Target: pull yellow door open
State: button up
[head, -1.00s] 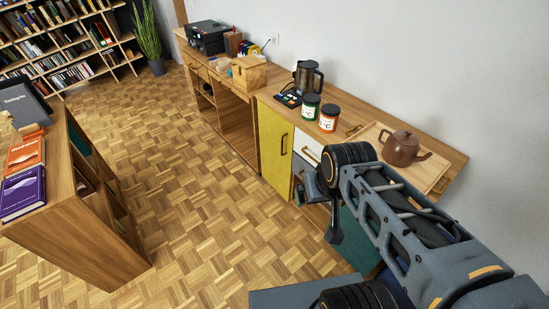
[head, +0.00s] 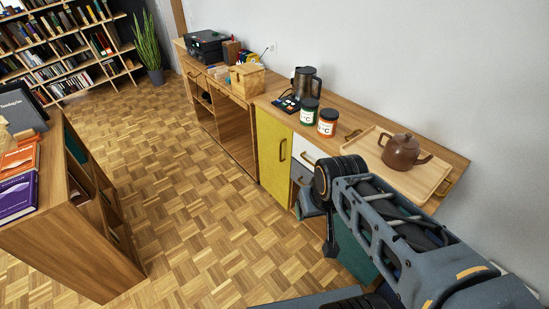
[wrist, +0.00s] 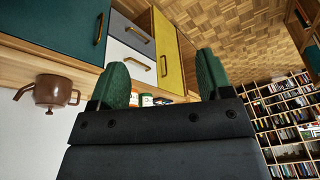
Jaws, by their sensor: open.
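The yellow door (head: 273,158) is on the front of the long wooden sideboard, and it looks closed. Its brass handle (head: 283,149) is upright near the door's right edge. In the wrist view, which is upside down, the yellow door (wrist: 168,48) shows beyond the fingers, with its handle (wrist: 163,66) between them in the picture. My gripper (wrist: 160,75) has two green fingers, spread apart and empty. It is apart from the handle. In the head view its fingers cannot be made out clearly; my arm is in front of the sideboard, right of the door.
White and grey drawers (head: 305,153) are right of the door. On top are a kettle (head: 306,82), two jars and a tray (head: 433,184) with a brown teapot (head: 403,151). A wooden shelf unit (head: 70,225) stands left, with clear parquet floor (head: 190,200) between.

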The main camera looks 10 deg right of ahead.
aim_at(274, 138)
jog(key=u, duration=0.5)
jog(key=k, duration=0.6)
jog(key=u, duration=1)
jog(key=i, duration=0.85)
jog(key=z, duration=0.55)
jog(key=i, duration=0.95)
jog(key=z, duration=0.95)
